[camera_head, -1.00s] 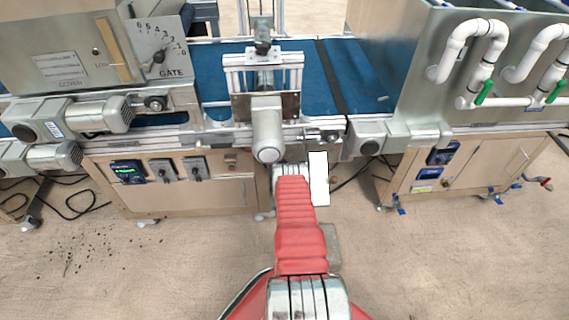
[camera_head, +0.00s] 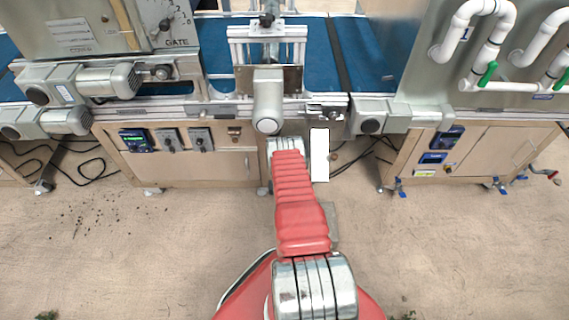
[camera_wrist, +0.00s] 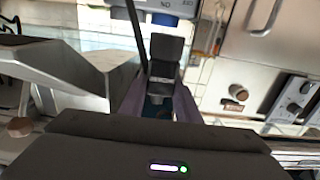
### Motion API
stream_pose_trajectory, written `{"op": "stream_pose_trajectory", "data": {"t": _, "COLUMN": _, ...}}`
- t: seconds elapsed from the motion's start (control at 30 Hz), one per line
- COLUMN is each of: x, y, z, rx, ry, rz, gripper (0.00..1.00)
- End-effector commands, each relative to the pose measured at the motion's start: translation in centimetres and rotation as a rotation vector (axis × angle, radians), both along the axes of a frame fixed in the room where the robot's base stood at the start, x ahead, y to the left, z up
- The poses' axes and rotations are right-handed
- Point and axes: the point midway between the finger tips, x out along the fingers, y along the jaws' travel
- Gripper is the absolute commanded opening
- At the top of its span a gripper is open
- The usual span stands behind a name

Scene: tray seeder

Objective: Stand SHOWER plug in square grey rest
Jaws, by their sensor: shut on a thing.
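In the wrist view my gripper (camera_wrist: 160,100) has its two purple-grey fingers shut on a dark block-shaped plug (camera_wrist: 165,62). The plug sticks out beyond the fingertips. A dark cable or rod runs upward beside it. No SHOWER label is readable on the plug. In the head view my red arm reaches toward the machine's lower front, and the gripper and plug cannot be made out there. I cannot identify the square grey rest in either view.
The wrist view shows a pale panel with blue parts (camera_wrist: 165,18) at the top and a cabinet with knobs (camera_wrist: 290,95) at right. In the head view a white upright panel (camera_head: 319,155) stands right of my arm. Loose cables (camera_head: 85,165) lie at left. The front floor is open.

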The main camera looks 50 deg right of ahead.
Motion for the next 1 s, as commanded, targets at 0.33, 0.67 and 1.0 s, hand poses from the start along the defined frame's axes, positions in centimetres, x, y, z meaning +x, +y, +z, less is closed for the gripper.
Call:
{"op": "stream_pose_trajectory", "data": {"t": 0.33, "x": -0.1, "y": -0.1, "z": 0.0, "rx": -0.001, "ry": -0.001, "rz": -0.002, "gripper": 0.04}}
{"op": "stream_pose_trajectory", "data": {"t": 0.67, "x": 0.1, "y": -0.4, "z": 0.0, "rx": -0.001, "ry": -0.001, "rz": -0.003, "gripper": 0.04}}
{"op": "stream_pose_trajectory", "data": {"t": 1.0, "x": 1.2, "y": -1.8, "z": 0.0, "rx": -0.001, "ry": -0.001, "rz": -0.004, "gripper": 0.04}}
